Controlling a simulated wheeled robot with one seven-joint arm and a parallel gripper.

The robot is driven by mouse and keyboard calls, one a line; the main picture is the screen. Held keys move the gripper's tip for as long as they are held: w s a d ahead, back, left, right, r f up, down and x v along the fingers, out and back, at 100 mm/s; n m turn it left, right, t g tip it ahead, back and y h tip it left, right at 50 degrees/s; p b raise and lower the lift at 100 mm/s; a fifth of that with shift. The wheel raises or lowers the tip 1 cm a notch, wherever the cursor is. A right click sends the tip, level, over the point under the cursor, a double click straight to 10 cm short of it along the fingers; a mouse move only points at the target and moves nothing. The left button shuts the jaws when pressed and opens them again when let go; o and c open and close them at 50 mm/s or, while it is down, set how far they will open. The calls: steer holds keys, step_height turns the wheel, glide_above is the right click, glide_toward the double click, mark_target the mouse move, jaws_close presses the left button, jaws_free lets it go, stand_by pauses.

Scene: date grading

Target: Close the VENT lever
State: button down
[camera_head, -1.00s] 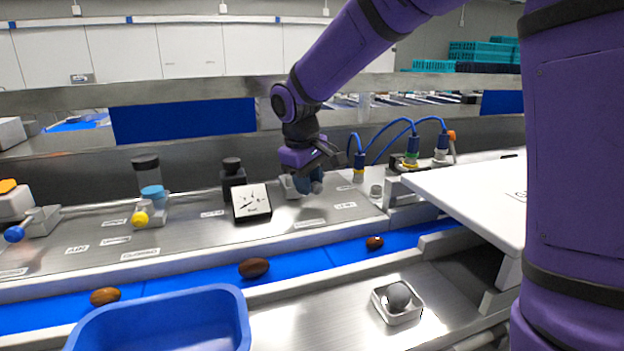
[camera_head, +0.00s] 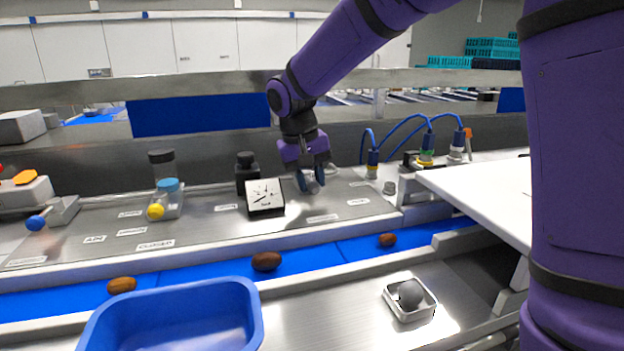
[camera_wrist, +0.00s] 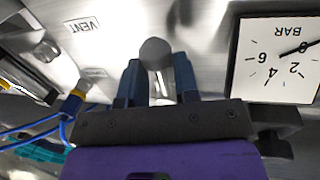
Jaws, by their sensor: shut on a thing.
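The VENT lever shows in the wrist view as a rounded grey knob (camera_wrist: 155,53) on a pale metal shaft. My gripper (camera_wrist: 158,84) has its two dark blue fingers on either side of it, shut on the lever just below the knob. The VENT label (camera_wrist: 82,25) lies on the panel to the left of the knob, upside down in this view. In the head view my gripper (camera_head: 312,184) points down at the panel right of the square gauge. Its fingers hide most of the lever there, and how far the lever is turned cannot be told.
The white BAR gauge (camera_head: 265,196) stands close to the left of my gripper. Yellow-knobbed (camera_head: 156,212) and blue-knobbed (camera_head: 37,222) levers are farther left. Blue cables (camera_head: 400,135) rise to the right. Dates lie on the blue belt (camera_head: 205,272) in front, beyond a blue bin (camera_head: 254,315).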

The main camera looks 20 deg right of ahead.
stand_by(0.3)
steer(key=c, duration=0.9)
jaws_free()
steer(key=shift+o, duration=0.2)
step_height(320, 180, up, 11)
steer(key=a, duration=0.2)
steer(key=shift+a+f, duration=0.15)
